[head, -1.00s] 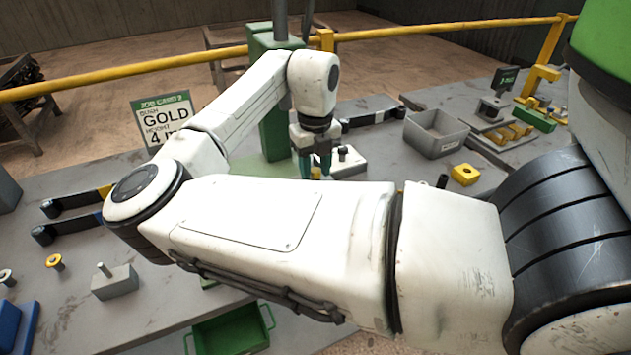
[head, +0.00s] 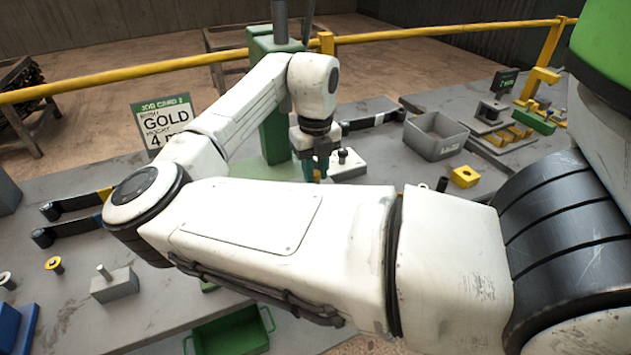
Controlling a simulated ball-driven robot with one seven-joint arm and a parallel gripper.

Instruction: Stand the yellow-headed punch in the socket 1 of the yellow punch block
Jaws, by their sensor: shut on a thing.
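My gripper (head: 315,170) points down beside a pale block with a dark-topped peg, near the middle of the bench. A small yellow ring-topped piece (head: 54,264) stands at the far left. I cannot clearly identify the yellow-headed punch.
The pale block (head: 347,166) is close beside the gripper. A grey bin (head: 435,136) stands behind the yellow block. A grey block with a peg (head: 115,285) and a green tray (head: 232,335) are at the front left.

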